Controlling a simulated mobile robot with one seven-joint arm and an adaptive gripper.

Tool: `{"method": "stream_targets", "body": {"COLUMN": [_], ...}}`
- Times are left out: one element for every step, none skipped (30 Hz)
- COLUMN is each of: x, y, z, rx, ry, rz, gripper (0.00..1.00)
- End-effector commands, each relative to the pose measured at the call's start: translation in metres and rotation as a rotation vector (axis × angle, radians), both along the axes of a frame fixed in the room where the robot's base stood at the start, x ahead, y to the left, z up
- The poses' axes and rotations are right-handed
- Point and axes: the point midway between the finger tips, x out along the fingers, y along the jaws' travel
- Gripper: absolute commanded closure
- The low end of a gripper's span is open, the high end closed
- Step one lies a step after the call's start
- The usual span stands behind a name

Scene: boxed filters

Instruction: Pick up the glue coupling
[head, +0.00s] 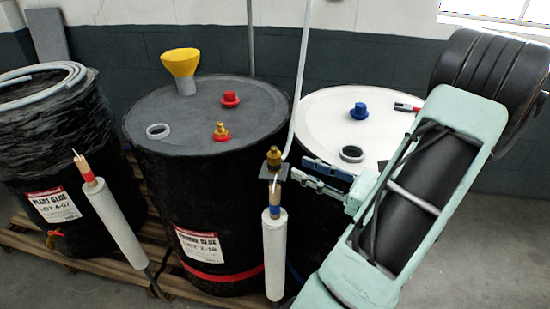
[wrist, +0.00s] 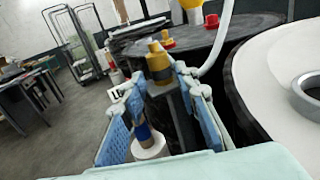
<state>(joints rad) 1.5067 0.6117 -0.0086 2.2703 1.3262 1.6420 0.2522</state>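A brass coupling (head: 273,158) with a pale hose (head: 301,80) beside it sits upright on a small dark plate (head: 275,175) above a white post (head: 276,250). In the wrist view the brass coupling (wrist: 158,62) shows between and just beyond the fingertips, on the grey plate (wrist: 172,100). My gripper (head: 303,172) is to its right in the head view. In the wrist view my gripper (wrist: 160,85) is open, its blue pads apart with no visible hold on the coupling. Another brass fitting with a red base (head: 221,132) stands on the grey drum.
The grey-topped drum (head: 180,105) bears a yellow funnel (head: 181,65), a red cap (head: 230,99) and a ring. The white-topped drum (head: 325,105) bears a blue cap (head: 359,110) and a ring. A second white post (head: 115,222) stands left. Drums rest on a pallet.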

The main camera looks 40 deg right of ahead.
Motion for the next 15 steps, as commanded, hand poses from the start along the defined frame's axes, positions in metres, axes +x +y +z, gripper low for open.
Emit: {"method": "stream_targets", "body": {"x": [0.01,0.014,0.02,0.024,0.028,0.032,0.034,0.036,0.038,0.04,0.042,0.046,0.05,0.055,0.061], "y": [0.005,0.007,0.008,0.009,0.01,0.011,0.012,0.013,0.014,0.014,0.015,0.017,0.019,0.021,0.023], "z": [0.001,0.001,0.001,0.001,0.001,0.001,0.001,0.001,0.001,0.001,0.001,0.002,0.002,0.003,0.003], "rx": [0.0,0.001,0.0,-0.001,-0.001,-0.001,-0.001,-0.001,-0.001,-0.001,-0.001,-0.001,0.0,0.0,0.0], "ry": [0.0,0.0,-0.001,0.0,0.001,0.001,0.001,0.001,0.001,0.001,0.001,0.001,0.001,0.0,0.001], "rz": [0.005,0.006,0.005,0.005,0.005,0.004,0.004,0.004,0.004,0.004,0.003,0.003,0.005,0.006,0.006], "gripper": [0.72,0.72,0.72,0.72,0.72,0.72,0.72,0.72,0.72,0.72,0.72,0.72,0.72,0.72,0.72]}}
